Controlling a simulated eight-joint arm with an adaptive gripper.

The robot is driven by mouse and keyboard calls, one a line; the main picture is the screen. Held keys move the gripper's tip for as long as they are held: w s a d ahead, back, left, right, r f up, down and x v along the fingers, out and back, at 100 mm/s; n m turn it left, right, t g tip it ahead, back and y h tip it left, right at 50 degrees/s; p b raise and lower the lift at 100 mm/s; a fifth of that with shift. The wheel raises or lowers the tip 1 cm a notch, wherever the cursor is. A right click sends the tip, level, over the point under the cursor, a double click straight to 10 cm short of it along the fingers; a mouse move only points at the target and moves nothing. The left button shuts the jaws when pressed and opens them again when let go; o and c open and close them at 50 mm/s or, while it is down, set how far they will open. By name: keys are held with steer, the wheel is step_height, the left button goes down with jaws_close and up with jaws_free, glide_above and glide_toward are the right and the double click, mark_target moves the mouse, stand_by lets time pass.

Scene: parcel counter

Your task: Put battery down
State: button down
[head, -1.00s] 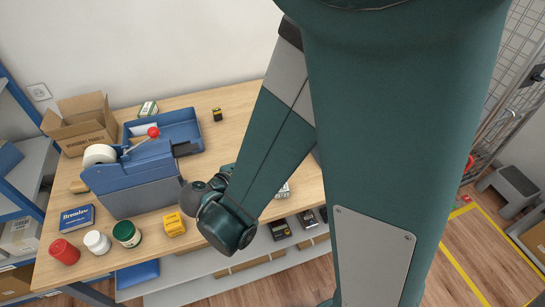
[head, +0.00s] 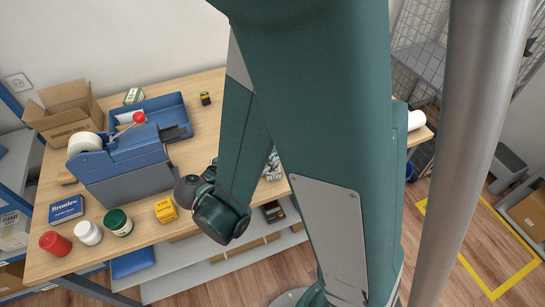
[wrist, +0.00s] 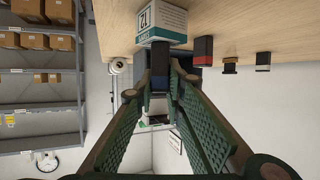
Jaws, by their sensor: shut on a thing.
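In the wrist view my gripper (wrist: 160,92) is shut on a small dark block (wrist: 159,62), seemingly the battery, just beyond the fingertips. Its markings are too small to read, and I cannot tell whether it touches the table. A white and teal box (wrist: 162,24) marked 12 stands close beside it. In the head view the arm hides the gripper and the held thing. A small black and yellow battery-like block (head: 205,98) stands on the wooden table (head: 225,88) near its back edge.
A blue tray (head: 180,112), an open carton (head: 62,118) and a tape dispenser (head: 125,165) fill the left side. A yellow box (head: 166,210), a green-lidded jar (head: 118,222), a white jar (head: 88,233) and a red one (head: 54,243) line the front edge.

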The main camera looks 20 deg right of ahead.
steer(key=c, duration=2.4)
jaws_free()
steer(key=shift+o, duration=0.2)
steer(key=shift+r, duration=0.1)
steer(key=p+v, duration=0.2)
steer(key=v, duration=1)
